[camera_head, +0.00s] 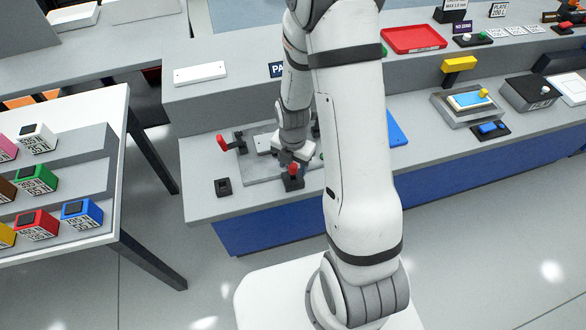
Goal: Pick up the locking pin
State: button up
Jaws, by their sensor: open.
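I cannot pick out the locking pin for certain. My gripper (296,157) is low over a grey fixture plate (262,172) on the bench, beyond my arm, and is open. A dark clamp-like part with a red knob (293,170) stands at the plate's front edge, close to my gripper; I cannot tell whether they touch. A second red-handled part (222,143) stands at the plate's left. A small black block (223,187) sits left of the plate. My arm and gripper hide part of the plate's right side.
A blue flat piece (396,134) lies right of my arm. A red tray (414,39) and a white bar (200,73) are on the raised shelf behind. A side table at left carries several coloured cubes (37,180). The bench front-left corner is clear.

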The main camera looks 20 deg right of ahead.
aim_at(293, 175)
jog(key=shift+w+f, duration=0.1)
jog(key=shift+f, duration=1.4)
jog(key=shift+c, duration=0.2)
jog(key=c, duration=1)
jog(key=shift+c, duration=0.2)
